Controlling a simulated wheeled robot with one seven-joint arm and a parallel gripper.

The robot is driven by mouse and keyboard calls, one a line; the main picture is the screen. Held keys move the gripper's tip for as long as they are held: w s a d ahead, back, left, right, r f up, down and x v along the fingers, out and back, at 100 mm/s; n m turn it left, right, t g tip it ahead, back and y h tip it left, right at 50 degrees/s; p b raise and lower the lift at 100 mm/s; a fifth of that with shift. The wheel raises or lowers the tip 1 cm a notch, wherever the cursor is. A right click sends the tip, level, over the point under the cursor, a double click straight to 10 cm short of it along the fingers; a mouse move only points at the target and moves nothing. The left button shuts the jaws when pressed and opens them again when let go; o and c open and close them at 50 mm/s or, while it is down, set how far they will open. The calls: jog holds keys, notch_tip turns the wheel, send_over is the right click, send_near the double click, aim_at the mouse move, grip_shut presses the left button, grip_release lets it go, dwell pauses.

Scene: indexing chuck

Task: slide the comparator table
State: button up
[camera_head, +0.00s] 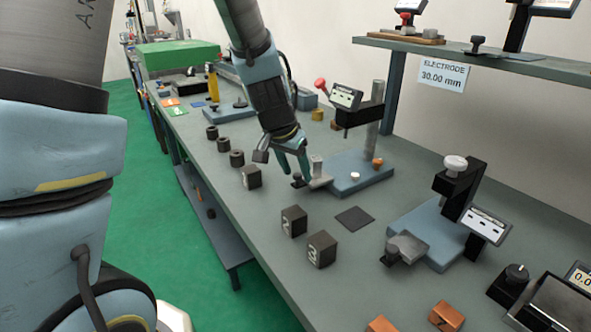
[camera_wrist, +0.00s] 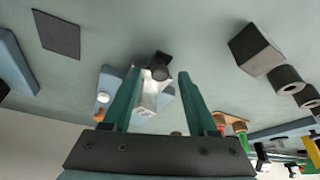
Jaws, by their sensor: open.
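A comparator stand with a blue base (camera_head: 350,182), a grey column and a small display (camera_head: 346,97) stands mid-bench. At its front left edge is a small silver table (camera_head: 320,176) with a dark knob (camera_head: 297,181). My gripper (camera_head: 294,171) is open, pointing down right at that knob. I cannot tell whether a finger touches. A similar stand (camera_head: 427,231) with a grey slide (camera_head: 404,247) is nearer on the right.
Two dark numbered blocks (camera_head: 321,250) and a dark square pad (camera_head: 354,217) lie in front. Another dark block (camera_head: 251,178) and several black rings (camera_head: 237,158) are to the left. Copper blocks (camera_head: 446,316) lie at the near edge. A shelf (camera_head: 480,59) overhangs the back.

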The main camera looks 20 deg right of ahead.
grip_shut()
dwell(1.3)
